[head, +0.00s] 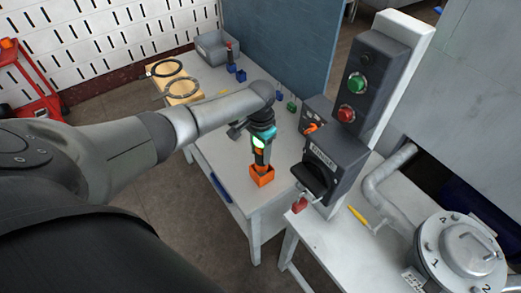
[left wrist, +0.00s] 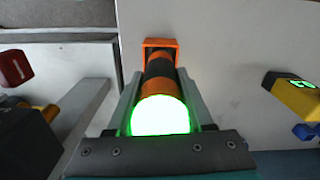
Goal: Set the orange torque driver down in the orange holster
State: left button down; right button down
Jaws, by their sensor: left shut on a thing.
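My left gripper (head: 262,145) is shut on the orange and black torque driver (left wrist: 160,68), with one finger on each side of it in the left wrist view. The driver is roughly upright in the head view, with a bright green glow near its top. The orange holster (head: 262,177) is a small square box near the table's front edge. It also shows in the left wrist view (left wrist: 148,41), around the driver's far end. The driver's lower end is at or inside the holster's opening; how deep it sits is hidden. My right gripper is not in view.
Grey table (head: 215,155) holds a grey bin (head: 215,46), two dark rings on wooden blocks and small blue and green holders. Right of the holster stands a dark switch box (head: 335,155) with a red padlock (head: 299,205).

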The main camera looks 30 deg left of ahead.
pick_arm(q)
jog(key=shift+f, duration=0.25)
jog(key=c, duration=0.5)
grip_release()
jog(key=shift+c, duration=0.2)
jog(key=o, duration=0.3)
jog(key=shift+o, duration=0.2)
